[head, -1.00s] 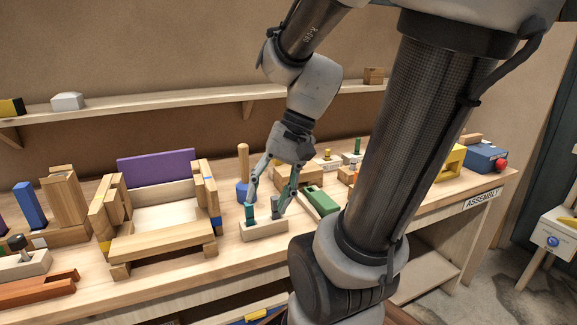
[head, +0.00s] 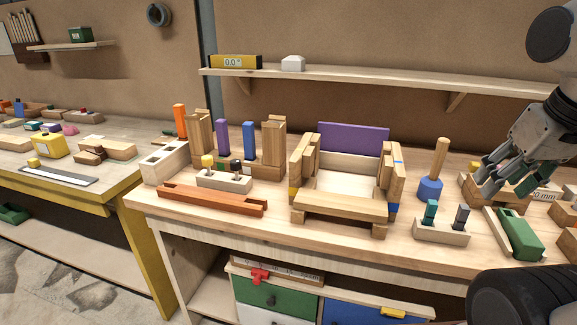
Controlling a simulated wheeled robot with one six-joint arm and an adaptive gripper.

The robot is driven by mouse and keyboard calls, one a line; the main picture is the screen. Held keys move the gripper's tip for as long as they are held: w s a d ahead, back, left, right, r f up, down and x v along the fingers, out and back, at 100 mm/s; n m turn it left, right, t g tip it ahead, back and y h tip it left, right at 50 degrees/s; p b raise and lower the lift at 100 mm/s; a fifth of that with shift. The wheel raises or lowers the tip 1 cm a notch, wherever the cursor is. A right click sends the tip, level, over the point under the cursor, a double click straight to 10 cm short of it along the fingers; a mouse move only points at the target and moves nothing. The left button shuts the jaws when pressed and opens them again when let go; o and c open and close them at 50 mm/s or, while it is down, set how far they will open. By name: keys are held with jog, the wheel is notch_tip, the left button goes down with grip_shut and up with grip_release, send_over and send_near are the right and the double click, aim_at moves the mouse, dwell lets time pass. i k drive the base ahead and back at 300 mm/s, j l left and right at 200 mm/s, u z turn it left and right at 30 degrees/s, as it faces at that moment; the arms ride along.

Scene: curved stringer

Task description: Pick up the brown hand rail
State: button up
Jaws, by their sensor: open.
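A long reddish-brown bar (head: 211,200), which looks like the brown hand rail, lies flat near the front left edge of the workbench in the head view. It has raised ends and lies lengthwise along the bench. My gripper (head: 503,191) is at the far right of the head view, open and with nothing seen between its fingers. It is above the bench, behind the green block, well to the right of the rail and apart from it.
A pale block with two pegs (head: 222,181) stands just behind the rail. A wooden frame (head: 342,206) with a purple back panel stands between rail and gripper. A blue-based mallet (head: 431,188), a peg holder (head: 441,235) and a green block (head: 521,234) lie to the right.

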aim_at(239, 204)
jog(key=i+j+u, duration=0.1)
jog(key=j+u, duration=0.3)
jog(key=i+j+u, duration=0.1)
jog(key=j+u, duration=0.15)
jog(key=u, duration=0.15)
jog(key=i+j+u, duration=0.2)
jog(key=u, duration=0.2)
